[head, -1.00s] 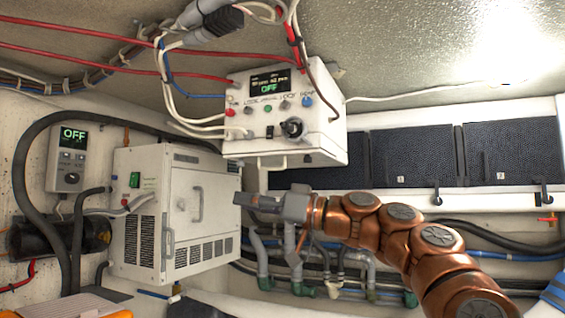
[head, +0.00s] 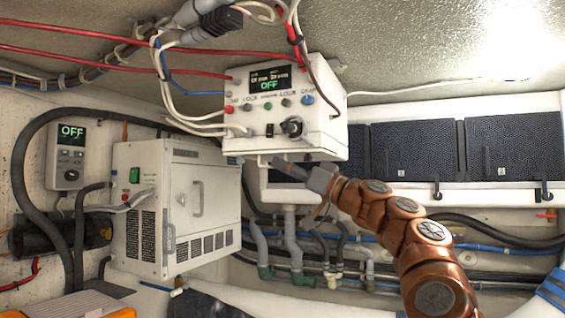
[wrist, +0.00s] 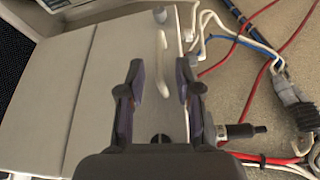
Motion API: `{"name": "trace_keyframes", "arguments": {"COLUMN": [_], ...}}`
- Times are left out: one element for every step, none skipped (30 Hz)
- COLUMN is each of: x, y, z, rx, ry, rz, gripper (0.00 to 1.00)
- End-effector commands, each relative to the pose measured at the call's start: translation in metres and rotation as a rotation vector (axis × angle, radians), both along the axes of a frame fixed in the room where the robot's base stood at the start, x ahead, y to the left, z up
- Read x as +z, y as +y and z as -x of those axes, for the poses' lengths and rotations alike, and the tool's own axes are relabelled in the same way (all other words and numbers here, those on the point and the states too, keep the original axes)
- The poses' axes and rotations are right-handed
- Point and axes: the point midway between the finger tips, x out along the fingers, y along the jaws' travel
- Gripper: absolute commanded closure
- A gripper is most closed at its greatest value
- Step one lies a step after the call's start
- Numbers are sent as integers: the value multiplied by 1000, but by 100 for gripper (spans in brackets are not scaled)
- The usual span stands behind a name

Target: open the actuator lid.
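A white box (head: 325,143) with an OFF display, knobs and buttons hangs under the ceiling. In the wrist view, a pale flat panel (wrist: 120,50) fills much of the picture and carries a slim white bar handle (wrist: 163,65). The panel appears to be the box's underside and looks closed; I cannot tell for sure that it is the actuator lid. My gripper (head: 282,165) is just below the box. In the wrist view my gripper (wrist: 159,85) is open and empty, its fingers on either side of the handle in the picture; the remaining gap is unclear.
A white cabinet (head: 215,222) with a handled door stands at left, beside a wall controller (head: 70,150). Red cables (head: 110,58) and white cables run near the box. Dark panels (head: 412,150) line the back wall above pipes and hoses (head: 293,250).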

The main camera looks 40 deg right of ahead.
Motion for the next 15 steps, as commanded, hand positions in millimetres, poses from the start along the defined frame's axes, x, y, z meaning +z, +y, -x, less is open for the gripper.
{"name": "trace_keyframes", "arguments": {"x": [2,2,3,3,3,3,3,3,3,3,3,3,3,3,3], "y": [2,2,3,3,4,4,4,4,4,4,4,4,4,4,4], "z": [-4,-5,-6,-7,-8,-8,-8,-8,-8,-8,-8,-8,-8,-8,-8], "rx": [0,0,0,0,0,0,0,0,0,0,0,0,0,0,0], "ry": [1,1,1,1,1,0,0,0,0,0,0,0,0,0,0], "rz": [1,1,1,1,1,0,0,0,0,0,0,0,0,0,0], "gripper": [66,66,66,66,66,66,66,66,66,66,66,66,68,71,75]}}
